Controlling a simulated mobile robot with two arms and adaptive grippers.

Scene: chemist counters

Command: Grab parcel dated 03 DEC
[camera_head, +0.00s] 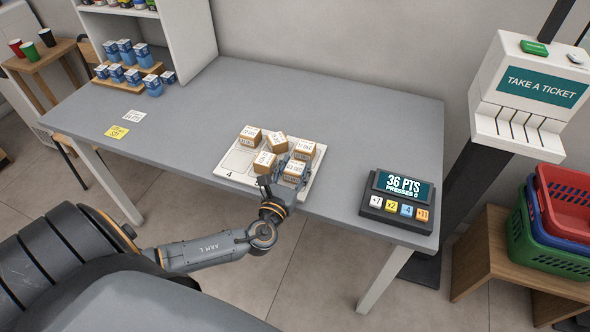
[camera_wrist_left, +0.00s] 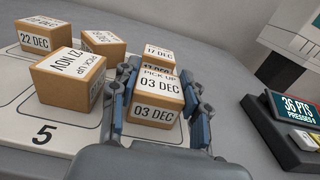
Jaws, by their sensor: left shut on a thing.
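The parcel marked 03 DEC (camera_wrist_left: 155,95) is a small brown box with white labels. It sits between the fingers of my left gripper (camera_wrist_left: 163,105) in the left wrist view, and the gripper is shut on it. In the head view this parcel (camera_head: 293,170) is at the front right of the white numbered mat (camera_head: 233,158), with my left gripper (camera_head: 287,181) at it. Other parcels stand close by: 21 NOV (camera_wrist_left: 68,78), 22 DEC (camera_wrist_left: 43,33) and 17 DEC (camera_wrist_left: 160,54), the last just behind the held one. My right gripper is out of view.
A points device (camera_head: 397,200) reading 36 PTS stands right of the mat on the grey counter (camera_head: 345,115). A shelf unit (camera_head: 190,35) with blue jars is at the back left. A ticket dispenser (camera_head: 525,90) and stacked baskets (camera_head: 550,225) are at the right.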

